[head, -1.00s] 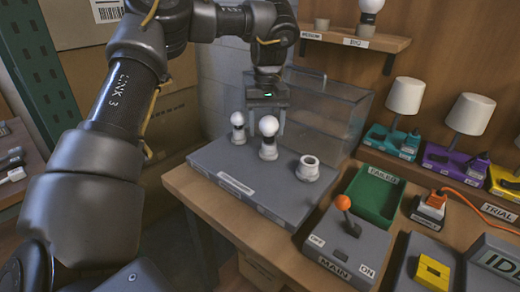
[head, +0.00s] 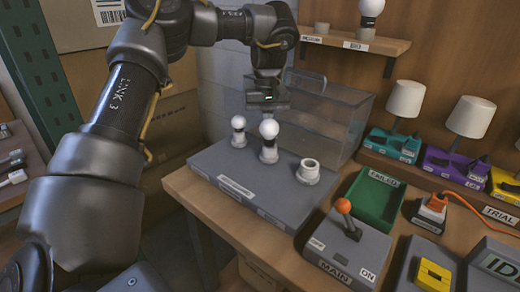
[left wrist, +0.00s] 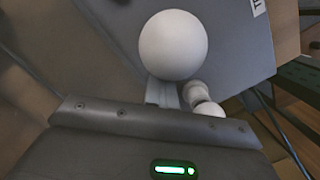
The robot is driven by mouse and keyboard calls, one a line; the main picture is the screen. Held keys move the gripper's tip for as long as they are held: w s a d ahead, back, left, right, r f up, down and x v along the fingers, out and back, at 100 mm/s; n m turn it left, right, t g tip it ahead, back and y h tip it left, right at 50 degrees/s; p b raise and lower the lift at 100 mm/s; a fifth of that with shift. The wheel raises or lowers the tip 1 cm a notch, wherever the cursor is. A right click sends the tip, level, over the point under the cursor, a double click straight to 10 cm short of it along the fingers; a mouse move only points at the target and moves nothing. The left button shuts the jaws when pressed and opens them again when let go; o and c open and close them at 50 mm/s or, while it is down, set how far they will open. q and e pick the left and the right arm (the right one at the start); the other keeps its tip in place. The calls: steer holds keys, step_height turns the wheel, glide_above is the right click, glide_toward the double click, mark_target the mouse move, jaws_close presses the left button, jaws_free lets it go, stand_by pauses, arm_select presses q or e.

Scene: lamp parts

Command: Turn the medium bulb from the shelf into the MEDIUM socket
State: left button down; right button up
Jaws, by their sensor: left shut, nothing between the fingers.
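A white round bulb (head: 269,129) stands upright in the middle socket (head: 268,153) of the grey socket block (head: 248,186). I cannot read which socket is labelled MEDIUM. My left gripper (head: 267,113) is at that bulb's top, just behind it in the head view. In the left wrist view the bulb (left wrist: 172,45) looms large beside my shut fingers (left wrist: 162,93), with nothing between them. A smaller bulb (head: 238,123) stands in the left socket; the right socket (head: 308,171) is empty. The shelf holder (head: 321,27) marked MEDIUM is empty. My right gripper is out of view.
A big bulb (head: 371,7) stands on the wall shelf (head: 385,45). A clear box (head: 335,115) stands behind the block. A green tray (head: 376,198), an orange-knobbed lever (head: 344,206) and several lamps lie to the right.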

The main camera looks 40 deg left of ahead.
arm_select(q)
steer(key=shift+w+d+f+m+p, duration=0.2)
steer(key=shift+w+f+m+p, duration=0.15)
steer(key=shift+f+p, duration=0.25)
steer(key=shift+w+d+r+m+p, duration=0.15)
steer(key=shift+d+m+p, duration=0.25)
steer(key=shift+d, duration=0.2)
steer(key=shift+d+r+m+p, duration=0.2)
steer(key=shift+d+m+p, duration=0.6)
steer(key=shift+p, duration=0.35)
steer(key=shift+d+m+y+p, duration=0.15)
steer(key=shift+m+y+p, duration=0.15)
steer(key=shift+p, duration=0.25)
steer(key=shift+d+r+m+p, duration=0.1)
steer(key=shift+r+m+p, duration=0.1)
steer(key=shift+m+p, duration=1.35)
steer(key=shift+n+p, duration=0.3)
steer(key=shift+p, duration=0.6)
steer(key=shift+r+p, duration=0.1)
steer(key=shift+p, duration=0.3)
steer(key=shift+m, duration=0.4)
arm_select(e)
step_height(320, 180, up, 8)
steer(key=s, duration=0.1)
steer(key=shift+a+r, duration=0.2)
arm_select(q)
steer(key=c, duration=2.2)
jaws_free()
